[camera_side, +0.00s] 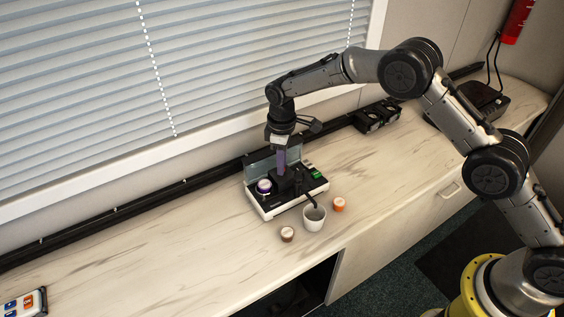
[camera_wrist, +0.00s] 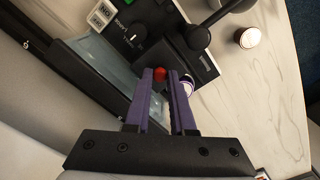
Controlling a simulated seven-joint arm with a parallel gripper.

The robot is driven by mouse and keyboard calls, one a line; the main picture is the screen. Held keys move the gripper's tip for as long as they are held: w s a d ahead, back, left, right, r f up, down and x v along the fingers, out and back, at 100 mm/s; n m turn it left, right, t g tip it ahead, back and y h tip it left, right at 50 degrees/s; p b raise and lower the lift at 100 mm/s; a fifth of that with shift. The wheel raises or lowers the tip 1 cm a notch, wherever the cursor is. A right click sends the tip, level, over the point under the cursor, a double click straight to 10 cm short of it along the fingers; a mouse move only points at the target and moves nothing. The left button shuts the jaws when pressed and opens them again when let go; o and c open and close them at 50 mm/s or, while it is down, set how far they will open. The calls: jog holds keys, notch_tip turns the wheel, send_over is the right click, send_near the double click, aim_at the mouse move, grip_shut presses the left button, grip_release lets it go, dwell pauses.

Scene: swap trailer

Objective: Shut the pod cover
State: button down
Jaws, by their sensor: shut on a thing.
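The pod machine (camera_side: 292,204), black and white, stands on the counter, with a purple-rimmed pod (camera_side: 264,186) in its left recess. Its pod cover (camera_side: 258,161), a grey see-through panel, stands raised at the back left; in the wrist view the panel (camera_wrist: 104,64) runs diagonally left of my fingers. My gripper (camera_side: 281,172) is upright over the machine beside the cover. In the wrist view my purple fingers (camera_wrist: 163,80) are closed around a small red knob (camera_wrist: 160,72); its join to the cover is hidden. The pod (camera_wrist: 188,84) shows partly behind the right finger.
A black rail (camera_side: 120,221) runs along the wall behind. The counter's left part is mostly clear.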

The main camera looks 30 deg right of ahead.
jog(key=a, duration=0.6)
jog(key=shift+a, duration=0.1)
jog(key=c, duration=0.8)
grip_release()
jog(key=shift+o, duration=0.2)
jog(key=shift+r, duration=0.1)
notch_tip(320, 180, up, 14)
